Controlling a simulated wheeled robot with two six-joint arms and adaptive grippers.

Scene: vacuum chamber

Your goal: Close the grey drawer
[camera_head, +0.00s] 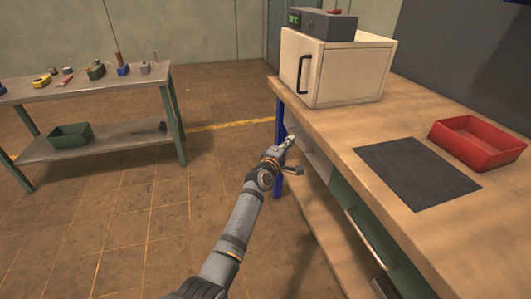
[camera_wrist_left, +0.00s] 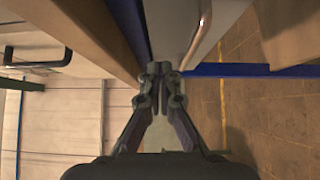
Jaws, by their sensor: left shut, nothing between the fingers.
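The grey drawer (camera_head: 316,158) is under the worktop of the wooden bench, near its far blue leg. Part of it is hidden behind my left gripper (camera_head: 287,143). In the left wrist view, the drawer's light grey surface (camera_wrist_left: 172,22) is at the top, with a curved metal handle (camera_wrist_left: 201,38) along its right side. My left gripper (camera_wrist_left: 157,70) is shut and empty, its fingertips close to the drawer; I cannot tell whether they touch it. How far the drawer stands out is unclear. My right gripper is not in view.
A green drawer (camera_head: 346,203) with a metal handle is nearer along the bench. A white cabinet (camera_head: 345,75), a dark mat (camera_head: 416,172) and a red tray (camera_head: 478,143) are on the worktop (camera_head: 340,125). A blue leg (camera_head: 280,125) stands by my gripper.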

